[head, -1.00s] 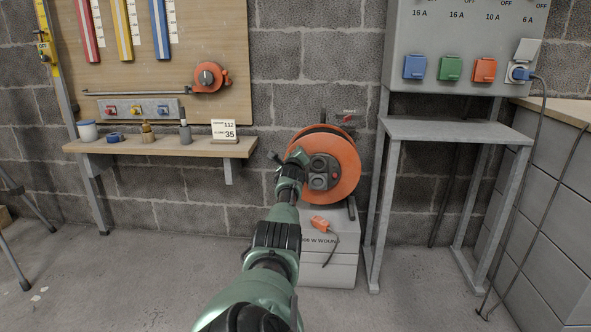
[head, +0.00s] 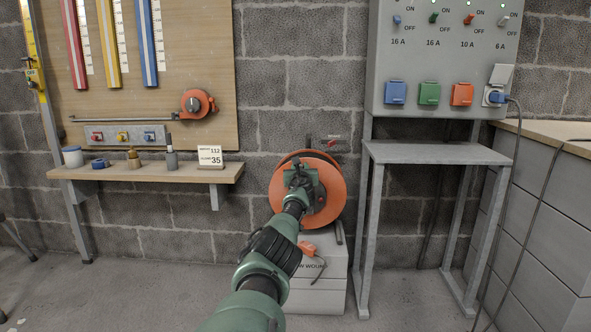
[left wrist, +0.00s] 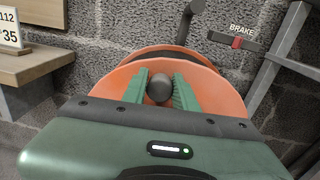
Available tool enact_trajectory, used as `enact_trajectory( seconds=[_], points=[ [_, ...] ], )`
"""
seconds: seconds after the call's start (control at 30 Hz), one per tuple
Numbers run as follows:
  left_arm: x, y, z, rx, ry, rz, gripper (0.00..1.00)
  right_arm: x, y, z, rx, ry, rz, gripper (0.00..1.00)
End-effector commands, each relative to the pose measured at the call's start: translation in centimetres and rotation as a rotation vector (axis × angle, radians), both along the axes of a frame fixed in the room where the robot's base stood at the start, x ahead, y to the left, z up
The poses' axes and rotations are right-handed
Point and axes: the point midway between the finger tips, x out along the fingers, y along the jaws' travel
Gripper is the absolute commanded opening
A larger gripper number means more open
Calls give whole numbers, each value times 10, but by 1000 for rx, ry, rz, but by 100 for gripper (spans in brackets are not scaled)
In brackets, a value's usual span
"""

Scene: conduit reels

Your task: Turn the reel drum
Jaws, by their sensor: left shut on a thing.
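The orange reel drum (head: 333,189) stands upright on a grey box against the wall, and its front disc also shows in the left wrist view (left wrist: 228,98). My left gripper (head: 300,177) is in front of the drum and hides much of its middle. In the left wrist view my left gripper (left wrist: 159,92) has its two green fingers on either side of a dark round knob (left wrist: 159,86) in front of the disc. It is shut on this knob. My right gripper is not in view.
A red brake switch (left wrist: 236,42) is on the wall above the drum. An orange plug (head: 307,248) with a cable hangs by the grey box (head: 335,290). A metal stand (head: 366,235) rises close on the right, and a wooden shelf (head: 130,175) is on the left.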

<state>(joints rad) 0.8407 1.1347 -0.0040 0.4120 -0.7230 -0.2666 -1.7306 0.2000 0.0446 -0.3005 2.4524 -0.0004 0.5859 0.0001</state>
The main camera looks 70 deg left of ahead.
Motion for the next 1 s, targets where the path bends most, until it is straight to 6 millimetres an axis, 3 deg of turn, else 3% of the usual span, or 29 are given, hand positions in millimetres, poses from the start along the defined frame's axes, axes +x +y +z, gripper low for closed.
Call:
enact_trajectory(
  seconds=[0.57, 0.6, 0.67, 1.0],
  points=[
    [4, -2, -1, 11, 33, 1, 0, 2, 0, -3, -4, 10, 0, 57],
    [4, -2, -1, 11, 33, 1, 34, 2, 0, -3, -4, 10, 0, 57],
    [4, -2, -1, 11, 32, 1, 49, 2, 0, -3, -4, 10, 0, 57],
    [4, -2, 0, 12, 32, 0, 49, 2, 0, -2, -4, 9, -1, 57]
  ],
)
